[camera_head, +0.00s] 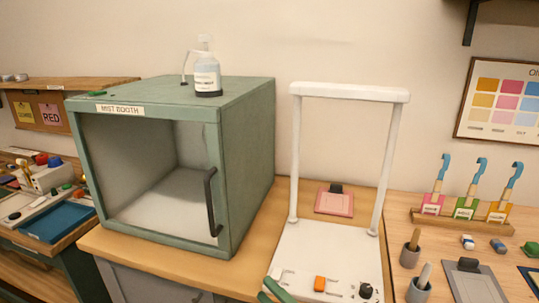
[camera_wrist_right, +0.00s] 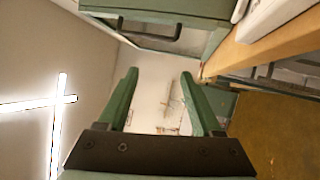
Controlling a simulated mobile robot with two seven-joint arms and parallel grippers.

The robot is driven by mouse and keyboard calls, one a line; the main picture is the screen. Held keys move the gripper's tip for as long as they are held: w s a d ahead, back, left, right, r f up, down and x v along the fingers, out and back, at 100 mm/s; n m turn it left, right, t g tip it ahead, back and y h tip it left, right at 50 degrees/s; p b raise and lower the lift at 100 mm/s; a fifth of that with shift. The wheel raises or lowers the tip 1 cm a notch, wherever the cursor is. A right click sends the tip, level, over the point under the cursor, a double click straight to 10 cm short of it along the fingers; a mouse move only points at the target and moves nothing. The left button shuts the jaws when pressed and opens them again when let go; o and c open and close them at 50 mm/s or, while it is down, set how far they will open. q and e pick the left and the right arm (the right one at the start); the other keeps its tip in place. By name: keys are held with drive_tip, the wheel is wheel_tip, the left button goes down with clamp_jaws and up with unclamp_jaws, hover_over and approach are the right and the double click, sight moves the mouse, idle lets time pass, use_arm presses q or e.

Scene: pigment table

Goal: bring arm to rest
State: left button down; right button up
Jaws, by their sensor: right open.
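My right gripper (camera_head: 272,291) shows only as green fingertips at the bottom edge of the head view, by the front left corner of the white stand (camera_head: 310,262). In the right wrist view the same gripper (camera_wrist_right: 160,76) has its two green fingers spread wide, with nothing between them. Past the fingers are a pale wall and blurred small items. I cannot tell from the head view whether the fingertips touch the stand. My left gripper is not in view.
The green mist booth (camera_head: 247,150) stands left of the stand, with a black handle (camera_head: 211,202) at its front and a bottle (camera_head: 207,78) on top. Right of the stand are grey cups (camera_head: 409,255), a rack (camera_head: 462,222) of blue-topped tools and a grey clipboard (camera_head: 474,285).

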drive_tip(key=s+d+f+m+g+h+p, duration=0.1)
drive_tip(key=s+d+f+m+h, duration=0.5)
drive_tip(key=f+m, duration=0.4)
drive_tip(key=s+d+f+m+g+h+p, duration=0.1)
drive_tip(key=s+d+f+m+h, duration=0.4)
drive_tip(key=f+m, duration=0.5)
drive_tip(key=d+m+h, duration=0.1)
drive_tip(key=d, duration=0.1)
drive_tip(key=shift+s+d+g, duration=0.3)
drive_tip(key=shift+s+d, duration=0.05)
drive_tip(key=shift+d, duration=0.05)
drive_tip(key=s+f+m+g, duration=0.1)
drive_tip(key=s, duration=0.1)
drive_tip(key=s+d+f+m+g+h, duration=0.1)
drive_tip(key=s+f+m, duration=0.1)
drive_tip(key=s+d+f+m, duration=0.1)
drive_tip(key=s, duration=0.2)
drive_tip(key=shift+d+f+g, duration=0.25)
drive_tip(key=shift+g, duration=0.15)
drive_tip(key=shift+c, duration=0.3)
